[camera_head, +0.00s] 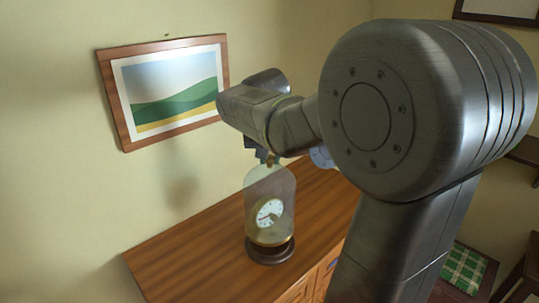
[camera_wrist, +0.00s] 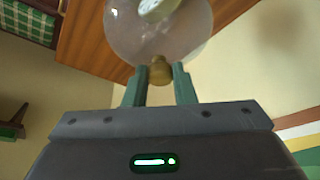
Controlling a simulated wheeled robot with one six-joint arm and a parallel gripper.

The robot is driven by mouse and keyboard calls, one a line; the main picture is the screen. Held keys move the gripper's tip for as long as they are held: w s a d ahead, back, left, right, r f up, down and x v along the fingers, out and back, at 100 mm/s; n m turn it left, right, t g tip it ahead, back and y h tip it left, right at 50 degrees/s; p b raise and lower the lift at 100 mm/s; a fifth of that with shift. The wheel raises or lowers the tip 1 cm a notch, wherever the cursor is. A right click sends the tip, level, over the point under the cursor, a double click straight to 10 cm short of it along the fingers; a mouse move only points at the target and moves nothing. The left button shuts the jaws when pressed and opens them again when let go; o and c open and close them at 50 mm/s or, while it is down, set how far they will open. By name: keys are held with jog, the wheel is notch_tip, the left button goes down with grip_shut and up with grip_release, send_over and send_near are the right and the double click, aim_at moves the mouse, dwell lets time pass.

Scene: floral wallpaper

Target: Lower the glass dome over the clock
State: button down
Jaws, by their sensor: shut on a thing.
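The clear glass dome (camera_head: 259,186) stands upright around the clock, which has a round white face (camera_head: 270,212). Below it is a dark round wooden base (camera_head: 271,254) on the cabinet top. The dome's lower edge is close to the base; I cannot tell whether it touches. My gripper (camera_head: 266,158) is above the dome, shut on its brass knob. In the wrist view, the two green fingers of my gripper (camera_wrist: 160,82) flank the knob (camera_wrist: 159,70), with the dome (camera_wrist: 125,35) and part of the clock face (camera_wrist: 158,8) beyond.
The wooden cabinet top (camera_head: 185,252) is clear to the left of the base. A blue-and-white round item (camera_head: 322,157) is partly hidden behind my arm. A framed landscape (camera_head: 170,88) hangs on the wall nearby. A chair with a green plaid cushion (camera_head: 464,270) is at lower right.

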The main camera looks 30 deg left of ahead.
aim_at(269, 170)
jog(key=shift+f+b, duration=0.6)
jog(key=shift+f, duration=0.5)
jog(key=shift+f+b, duration=0.7)
jog(key=shift+f, duration=0.3)
jog(key=shift+f+b, duration=0.65)
jog(key=shift+f, duration=0.2)
jog(key=c, duration=1.1)
grip_release()
